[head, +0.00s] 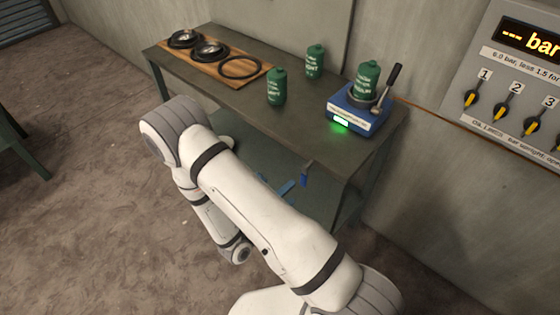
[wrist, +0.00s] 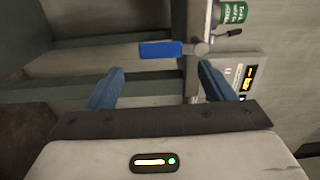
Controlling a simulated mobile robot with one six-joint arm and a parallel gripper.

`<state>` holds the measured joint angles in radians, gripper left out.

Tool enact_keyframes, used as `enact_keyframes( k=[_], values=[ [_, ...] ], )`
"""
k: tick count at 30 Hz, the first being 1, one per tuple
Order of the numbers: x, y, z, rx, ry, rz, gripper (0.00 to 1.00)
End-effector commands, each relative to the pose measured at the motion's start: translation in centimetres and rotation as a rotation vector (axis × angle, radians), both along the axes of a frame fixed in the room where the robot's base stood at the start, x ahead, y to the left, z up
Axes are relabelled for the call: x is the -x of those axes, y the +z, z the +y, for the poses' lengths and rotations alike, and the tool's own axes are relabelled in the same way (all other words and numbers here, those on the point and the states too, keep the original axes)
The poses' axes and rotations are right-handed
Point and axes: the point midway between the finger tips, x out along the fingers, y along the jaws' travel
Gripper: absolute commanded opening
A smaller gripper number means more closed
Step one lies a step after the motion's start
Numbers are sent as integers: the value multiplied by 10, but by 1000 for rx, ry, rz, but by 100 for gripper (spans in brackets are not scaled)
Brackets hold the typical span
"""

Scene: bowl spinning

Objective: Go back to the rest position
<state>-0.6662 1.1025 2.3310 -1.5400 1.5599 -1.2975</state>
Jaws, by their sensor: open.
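My gripper shows in the wrist view (wrist: 160,88) with its two blue fingers spread wide and nothing between them. In the head view my gripper (head: 277,188) is partly hidden behind my white arm, low beside the front of the workbench. A small blue-handled lever (wrist: 160,49) at the bench edge lies beyond the fingertips, apart from them. It also shows in the head view (head: 304,178), hanging at the front edge of the bench.
The workbench (head: 225,92) holds a wooden board (head: 222,69) with black rings, two green canisters (head: 276,86) (head: 315,61), and a blue device (head: 357,112) with a green light and another canister (head: 366,80). A panel (head: 515,80) is on the right wall.

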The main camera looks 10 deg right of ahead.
Motion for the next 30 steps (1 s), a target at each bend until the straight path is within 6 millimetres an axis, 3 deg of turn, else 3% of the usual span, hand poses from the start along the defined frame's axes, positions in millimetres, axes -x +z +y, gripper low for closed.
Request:
enact_keyframes(
  k=[6, 11, 21, 30],
  values=[
    [0, 3, -1, -8, -11, -10, 75],
    [2, 28, -15, -105, -134, -125, 75],
    [43, 109, -63, -510, -701, -701, 75],
    [89, 156, -71, -814, -1223, -1285, 75]
  ],
)
